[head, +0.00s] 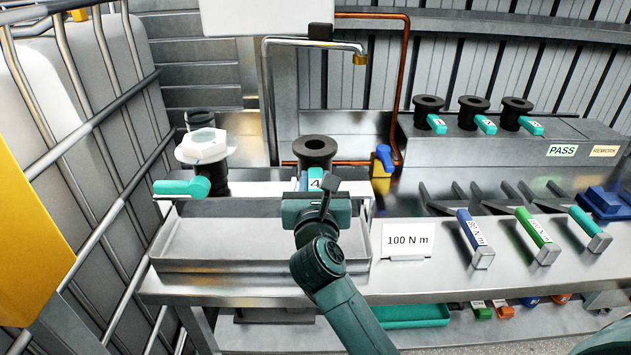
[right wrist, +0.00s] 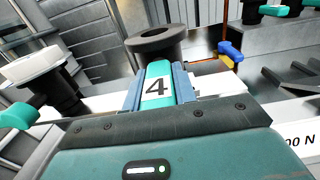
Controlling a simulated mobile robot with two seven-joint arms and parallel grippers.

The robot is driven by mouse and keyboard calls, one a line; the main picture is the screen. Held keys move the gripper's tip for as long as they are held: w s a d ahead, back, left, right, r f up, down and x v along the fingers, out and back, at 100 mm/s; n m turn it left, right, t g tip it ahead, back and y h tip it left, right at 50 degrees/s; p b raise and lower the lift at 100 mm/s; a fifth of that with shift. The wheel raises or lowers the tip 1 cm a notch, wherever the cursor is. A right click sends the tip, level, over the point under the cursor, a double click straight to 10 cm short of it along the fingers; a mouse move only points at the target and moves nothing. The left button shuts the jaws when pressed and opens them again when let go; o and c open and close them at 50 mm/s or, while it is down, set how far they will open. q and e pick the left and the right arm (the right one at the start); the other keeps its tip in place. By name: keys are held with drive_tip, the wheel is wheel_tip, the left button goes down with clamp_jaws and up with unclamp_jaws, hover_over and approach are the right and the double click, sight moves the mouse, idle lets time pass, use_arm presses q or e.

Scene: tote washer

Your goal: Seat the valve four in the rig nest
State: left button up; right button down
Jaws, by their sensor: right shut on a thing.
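Valve four is a black flanged body (head: 315,152) with a teal handle labelled 4. It stands upright behind the metal tray, by the grey ledge under the tap. My right gripper (head: 316,182) is shut on its handle, with blue finger pads on both sides of the label; the right wrist view shows the grip (right wrist: 157,88) and the black flange (right wrist: 155,42). The valve's lower end is hidden by my gripper, so I cannot tell whether it rests in a nest or hangs clear. The rig nest cannot be made out. My left gripper is not in view.
A black fitting with a white collar (head: 205,146) and teal handle stands left. The metal tray (head: 215,270) lies in front. Several valves stand on the PASS/REWORK shelf (head: 562,150). Torque wrenches (head: 475,240) lie in racks right of the 100 N m card (head: 407,241). A tap (head: 360,58) overhangs behind.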

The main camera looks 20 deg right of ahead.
drive_tip(key=shift+f, duration=0.2)
idle(0.6)
drive_tip(key=shift+c, duration=2.4)
unclamp_jaws()
drive_tip(key=shift+f, duration=0.1)
